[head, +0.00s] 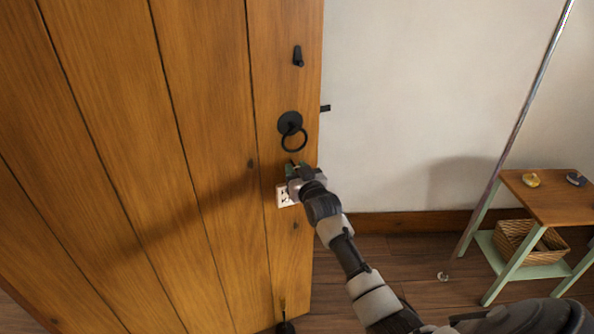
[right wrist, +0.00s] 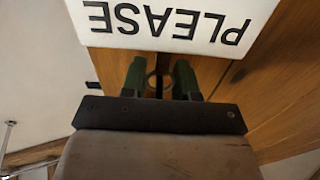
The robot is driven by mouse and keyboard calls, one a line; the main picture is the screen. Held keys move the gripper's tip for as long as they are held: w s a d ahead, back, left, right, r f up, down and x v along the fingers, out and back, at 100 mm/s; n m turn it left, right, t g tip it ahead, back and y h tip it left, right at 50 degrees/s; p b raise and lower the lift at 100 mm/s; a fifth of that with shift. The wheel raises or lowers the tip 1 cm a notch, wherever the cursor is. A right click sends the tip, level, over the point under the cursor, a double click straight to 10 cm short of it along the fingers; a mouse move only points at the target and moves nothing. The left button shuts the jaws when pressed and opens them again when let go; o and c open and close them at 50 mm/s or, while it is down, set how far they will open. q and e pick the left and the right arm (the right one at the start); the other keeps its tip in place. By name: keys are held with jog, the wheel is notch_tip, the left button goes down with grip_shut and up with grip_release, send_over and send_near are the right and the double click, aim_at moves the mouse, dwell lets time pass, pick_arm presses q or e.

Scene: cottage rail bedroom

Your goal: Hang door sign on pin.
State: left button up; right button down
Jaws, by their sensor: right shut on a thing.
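The door sign (head: 284,196) is a small white plate with dark lettering, held in front of the wooden door. In the right wrist view the sign (right wrist: 165,22) shows large dark letters reading PLEASE, upside down in that picture. My right gripper (head: 293,174) is shut on the sign near its top edge; its green fingers show in the right wrist view (right wrist: 160,68). A black peg (head: 298,57), seemingly the pin, sticks out high on the door, well above the gripper. Whether the sign touches the door is unclear. My left gripper is out of view.
A black ring handle (head: 291,128) hangs on the door (head: 205,130) between the peg and my gripper. A small black latch (head: 325,108) juts from the door edge. A side table (head: 555,195) with a wicker basket (head: 522,244) stands at the right.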

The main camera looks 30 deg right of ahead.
jog(key=shift+a+f+p, duration=0.15)
jog(key=shift+f+p, duration=0.3)
jog(key=shift+p, duration=0.05)
dwell(0.3)
jog(key=c, duration=0.8)
grip_release()
jog(key=shift+w, duration=0.15)
jog(key=shift+r, duration=0.1)
jog(key=shift+r, duration=0.1)
